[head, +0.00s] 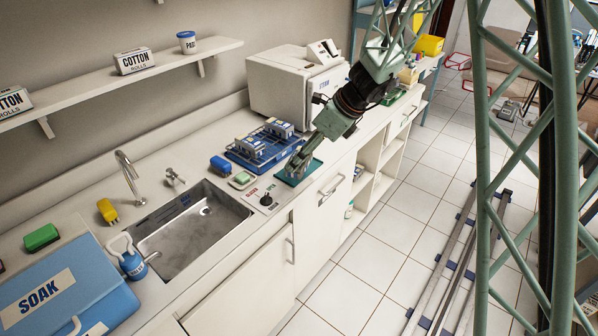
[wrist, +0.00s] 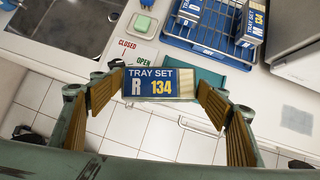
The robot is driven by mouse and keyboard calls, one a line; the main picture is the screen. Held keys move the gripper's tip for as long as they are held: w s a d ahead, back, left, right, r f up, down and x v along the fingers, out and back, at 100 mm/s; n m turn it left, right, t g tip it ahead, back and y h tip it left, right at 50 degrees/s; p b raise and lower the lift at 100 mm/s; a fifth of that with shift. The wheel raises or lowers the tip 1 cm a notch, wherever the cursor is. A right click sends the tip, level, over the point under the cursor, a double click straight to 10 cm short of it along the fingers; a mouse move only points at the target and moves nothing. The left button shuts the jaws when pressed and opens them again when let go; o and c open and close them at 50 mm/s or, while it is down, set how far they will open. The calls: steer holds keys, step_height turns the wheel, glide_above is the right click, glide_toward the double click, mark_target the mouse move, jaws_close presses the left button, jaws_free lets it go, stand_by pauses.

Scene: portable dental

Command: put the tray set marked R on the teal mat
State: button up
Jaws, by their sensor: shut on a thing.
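My gripper (wrist: 158,92) is shut on a tray set marked R 134 (wrist: 161,84), whose blue and white label faces the wrist camera. The teal mat (wrist: 208,78) shows just beyond the held tray set in the wrist view, partly hidden by it. In the head view my gripper (head: 297,165) is over the teal mat (head: 309,173) on the counter. I cannot tell whether the tray set touches the mat. The held tray set is hard to make out in the head view.
A blue rack (head: 246,162) with other tray sets stands behind the mat; one is marked M 134 (wrist: 254,22). A white steriliser (head: 283,85) is beyond it. The sink (head: 190,240) and an open/closed control panel (head: 266,195) lie left. The counter's front edge is close.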

mark_target(306, 169)
steer(key=s+d+f+m, duration=0.1)
steer(key=s+d+f+m+t, duration=0.1)
steer(key=shift+s+d+f+h, duration=0.15)
steer(key=shift+s+h, duration=0.15)
steer(key=shift+s, duration=0.05)
steer(key=shift+s+d+f+m+t+h+b, duration=0.15)
steer(key=shift+s+d+f+m+t+b, duration=0.1)
steer(key=shift+s+d+f+m, duration=0.3)
steer(key=shift+s+d+f+m+t+h+b, duration=0.15)
steer(key=shift+s+d+f+m+t+b, duration=0.15)
steer(key=shift+s+d, duration=0.3)
steer(key=shift+a, duration=0.1)
steer(key=w+a+p, duration=0.1)
steer(key=w, duration=0.3)
steer(key=w+a+f+p, duration=0.1)
steer(key=w+a+p, duration=0.1)
steer(key=w, duration=0.3)
steer(key=w+a+p, duration=0.1)
steer(key=w+a, duration=0.1)
steer(key=w, duration=0.3)
steer(key=shift+w+f+p, duration=0.1)
steer(key=shift+f+p, duration=0.1)
steer(key=shift+p, duration=0.15)
steer(key=shift+w, duration=0.15)
steer(key=shift+w+a, duration=0.1)
steer(key=shift+w, duration=0.1)
steer(key=shift+f+b, duration=0.55)
steer(key=shift+f, duration=1.25)
steer(key=shift+f, duration=0.1)
